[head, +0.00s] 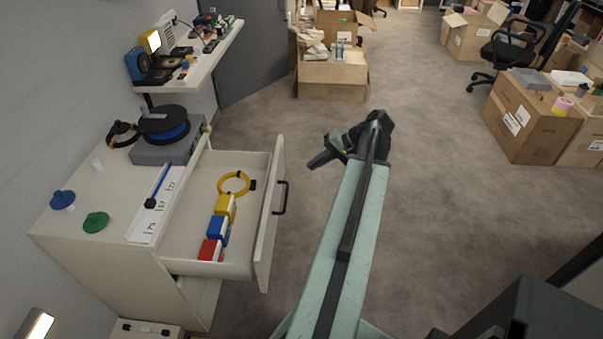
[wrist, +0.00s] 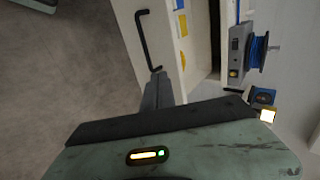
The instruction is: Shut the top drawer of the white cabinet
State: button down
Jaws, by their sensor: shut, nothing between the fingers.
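The white cabinet (head: 105,258) stands at the left in the head view. Its top drawer (head: 264,225) is pulled far out to the right and holds a yellow cable coil and yellow, blue and red boxes. A dark bar handle (head: 281,198) is on the drawer front; it also shows in the wrist view (wrist: 147,40). My gripper (head: 312,165) is shut and empty, to the right of the drawer front and beyond the handle, pointing left. In the wrist view my gripper (wrist: 160,76) appears close to the handle's lower end; I cannot tell whether they touch.
A grey device with a blue spool (head: 165,130) and small items sit on the cabinet top. A wall shelf (head: 205,52) with electronics is beyond it. Open cartons (head: 330,88) stand at the back, more at the right (head: 530,125). The carpet between is clear.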

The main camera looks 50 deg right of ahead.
jog(key=b, duration=0.5)
send_near(276, 180)
notch_tip(276, 180, down, 3)
jog(key=shift+w+a, duration=1.5)
